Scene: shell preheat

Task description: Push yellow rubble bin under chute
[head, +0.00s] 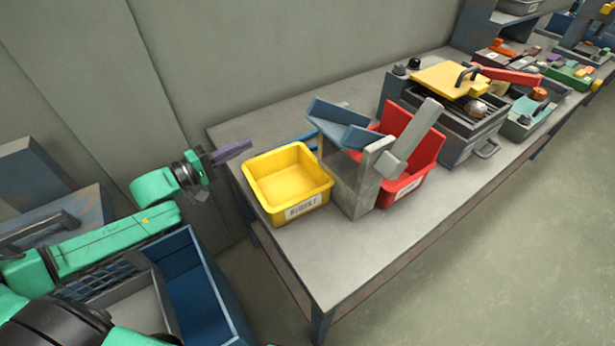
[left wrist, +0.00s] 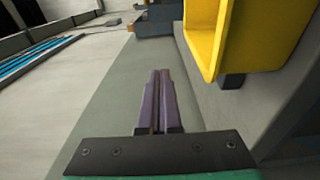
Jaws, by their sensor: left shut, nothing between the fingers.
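The yellow rubble bin (head: 287,182) sits upright and empty-looking on the left end of the table, with a white label on its front. Part of it also shows at the top right of the left wrist view (left wrist: 262,45). A chute with a blue trough (head: 345,125) and grey stand (head: 357,182) is just right of the bin. My right gripper is not in view.
A red bin (head: 410,160) stands right of the chute stand. A grey box with a yellow lid (head: 450,79) is farther back on the table (head: 335,250). A blue container (head: 190,285) is at the lower left. The table's front strip is clear.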

